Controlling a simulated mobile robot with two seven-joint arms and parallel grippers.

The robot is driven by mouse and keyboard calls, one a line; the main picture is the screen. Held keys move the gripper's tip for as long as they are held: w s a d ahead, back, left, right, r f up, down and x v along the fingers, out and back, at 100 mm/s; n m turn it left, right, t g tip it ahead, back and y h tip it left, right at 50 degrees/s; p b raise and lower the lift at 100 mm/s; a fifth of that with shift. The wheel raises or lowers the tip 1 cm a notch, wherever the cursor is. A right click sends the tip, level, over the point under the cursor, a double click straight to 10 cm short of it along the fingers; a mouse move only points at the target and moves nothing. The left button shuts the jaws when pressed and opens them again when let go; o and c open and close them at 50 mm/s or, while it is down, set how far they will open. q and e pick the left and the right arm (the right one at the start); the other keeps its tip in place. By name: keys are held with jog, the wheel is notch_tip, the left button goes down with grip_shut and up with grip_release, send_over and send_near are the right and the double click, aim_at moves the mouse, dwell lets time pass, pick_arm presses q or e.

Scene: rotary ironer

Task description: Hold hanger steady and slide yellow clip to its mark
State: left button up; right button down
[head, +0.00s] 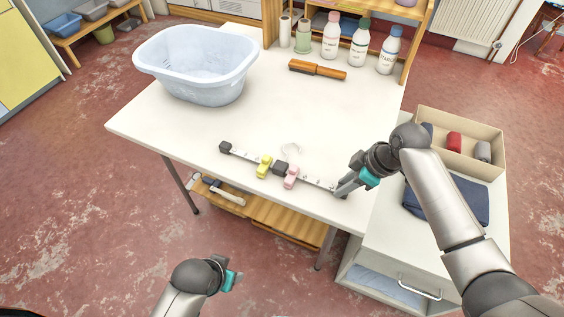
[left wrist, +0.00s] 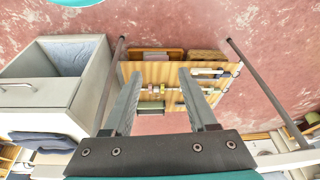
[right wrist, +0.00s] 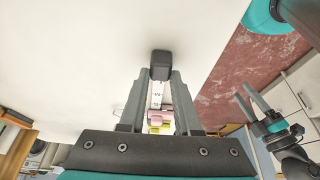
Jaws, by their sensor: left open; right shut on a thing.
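The hanger (head: 240,155), a pale bar with dark end caps, a dark middle block and a pale hook, lies along the table's front edge. The yellow clip (head: 264,167) is on the bar just left of the middle block. A pink clip (head: 290,177) is just right of it. My right gripper (head: 343,189) is shut on the hanger's right end; the right wrist view shows the bar (right wrist: 157,95) between its fingers. My left gripper (head: 234,280) is open and empty, low in front of the table, apart from the hanger. I cannot make out the mark.
The white table (head: 240,125) holds a light blue basin (head: 200,65), a brown-handled brush (head: 318,69) and several bottles (head: 360,42) at the back. A cabinet (head: 385,240) with dark folded cloth (head: 455,200) and a box (head: 458,112) stands right. The table's middle is clear.

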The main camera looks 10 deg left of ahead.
pick_arm(q)
jog(key=w+r+t+h, duration=0.1)
jog(key=w+r+t, duration=0.3)
jog(key=w+r, duration=0.3)
jog(key=m+t+h, duration=0.1)
jog(key=t+h, duration=0.2)
jog(key=t, duration=0.2)
send_near(266, 158)
jog(key=x, duration=0.8)
jog(key=shift+w, duration=0.1)
grip_shut()
dwell(0.6)
